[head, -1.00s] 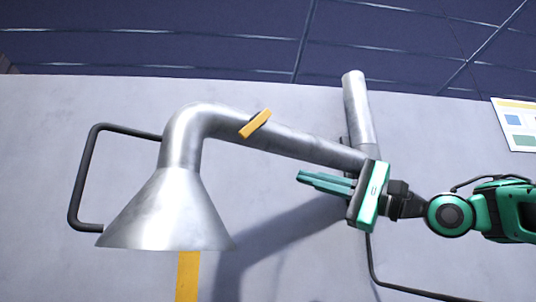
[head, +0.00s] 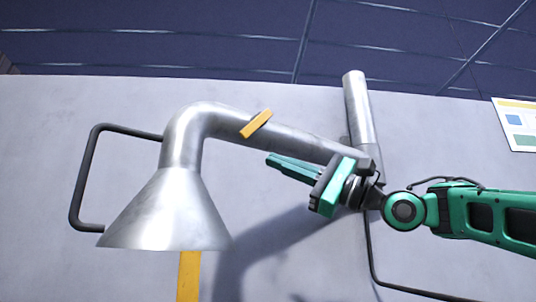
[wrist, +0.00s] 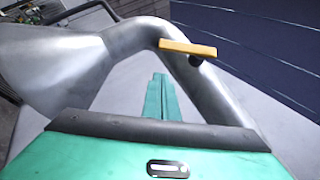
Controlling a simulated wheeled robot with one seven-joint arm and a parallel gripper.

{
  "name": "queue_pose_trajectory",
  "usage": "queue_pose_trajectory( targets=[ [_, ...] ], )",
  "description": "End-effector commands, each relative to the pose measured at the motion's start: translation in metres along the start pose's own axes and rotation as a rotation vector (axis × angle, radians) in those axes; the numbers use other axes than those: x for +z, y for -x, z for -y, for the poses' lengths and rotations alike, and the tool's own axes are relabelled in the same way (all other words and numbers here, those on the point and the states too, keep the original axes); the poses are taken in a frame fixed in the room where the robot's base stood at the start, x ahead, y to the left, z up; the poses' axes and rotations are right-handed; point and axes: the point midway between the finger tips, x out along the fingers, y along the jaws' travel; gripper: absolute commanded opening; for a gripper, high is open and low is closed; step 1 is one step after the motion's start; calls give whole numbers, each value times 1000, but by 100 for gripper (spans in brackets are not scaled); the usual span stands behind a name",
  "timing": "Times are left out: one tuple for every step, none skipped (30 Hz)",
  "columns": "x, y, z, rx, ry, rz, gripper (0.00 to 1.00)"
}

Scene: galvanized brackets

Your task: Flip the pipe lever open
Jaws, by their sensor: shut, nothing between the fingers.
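The pipe lever is a short yellow bar (head: 256,124) mounted on the horizontal run of the grey metal pipe (head: 300,143). In the head view it slants up to the right across the pipe. In the wrist view the yellow lever (wrist: 188,48) lies ahead and a little right of the fingers, with a dark pivot under its right part. My green gripper (head: 268,162) is shut and empty. In the head view its fingertips show below the pipe and below the lever, apart from the lever. The wrist view shows the closed fingers (wrist: 157,80) pointing toward the pipe bend.
The pipe bends down into a wide metal cone (head: 165,215) at the left. A black bent rail (head: 78,180) stands on the wall beside it. An upright pipe (head: 358,110) rises behind my wrist.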

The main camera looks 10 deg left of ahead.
Motion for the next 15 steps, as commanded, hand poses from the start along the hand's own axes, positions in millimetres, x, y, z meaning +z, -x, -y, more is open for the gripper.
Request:
queue_pose_trajectory(
  targets=[
    [1, -10, -1, 2, -1, 3, 0],
    [0, -15, -1, 2, -1, 3, 0],
    [4, -21, 0, 1, 1, 4, 0],
    [8, -24, 0, 0, 2, 2, 0],
    [11, -27, 0, 0, 2, 2, 0],
    [15, -30, 0, 1, 2, 2, 0],
    [18, -33, 0, 1, 3, 1, 0],
    [19, -35, 0, 1, 3, 1, 0],
    [22, -38, 0, 1, 2, 1, 0],
    [23, -39, 0, 1, 1, 0, 0],
    [24, -40, 0, 0, 1, 0, 0],
    [26, -42, 0, 0, 1, -1, 0],
    [26, -43, 0, -1, 1, -1, 0],
    [27, -43, 0, -1, 1, -1, 0],
    [28, -44, 0, -1, 1, -1, 0]
  ],
)
